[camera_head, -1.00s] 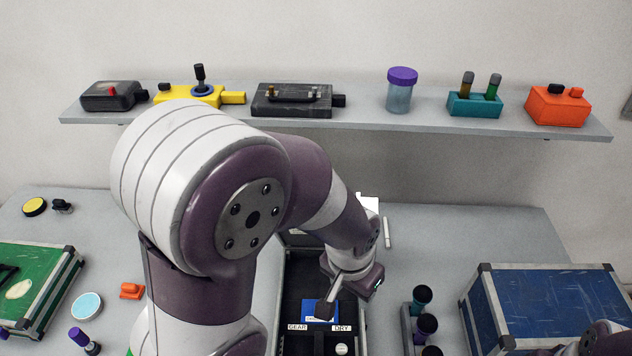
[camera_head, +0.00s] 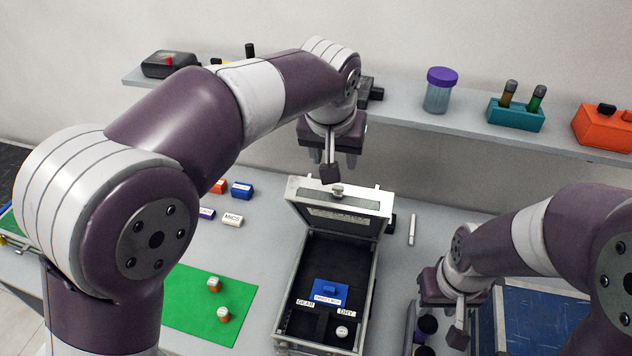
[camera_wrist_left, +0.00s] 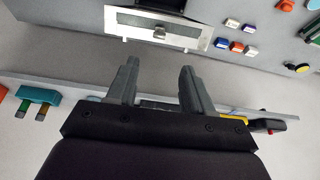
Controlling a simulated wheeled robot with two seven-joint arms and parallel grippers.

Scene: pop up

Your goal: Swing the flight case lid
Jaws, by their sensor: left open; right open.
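The flight case (camera_head: 366,311) stands open on the table in the head view. Its silver-framed lid (camera_head: 361,226) is raised at the back, with a round knob or latch at its top edge. My left gripper (camera_head: 333,165) is open and empty, just above and behind the lid's top edge. In the left wrist view, the open fingers (camera_wrist_left: 159,68) point toward the lid (camera_wrist_left: 185,37), with a gap between. My right gripper (camera_head: 440,322) is open to the right of the case.
A shelf (camera_head: 405,112) with a purple-lidded jar (camera_head: 439,92) and several devices runs behind the left gripper. A blue case (camera_head: 555,312) lies under my right arm. A green mat (camera_head: 190,322) with small orange-and-white items lies left. A white pen (camera_head: 412,228) lies right of the lid.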

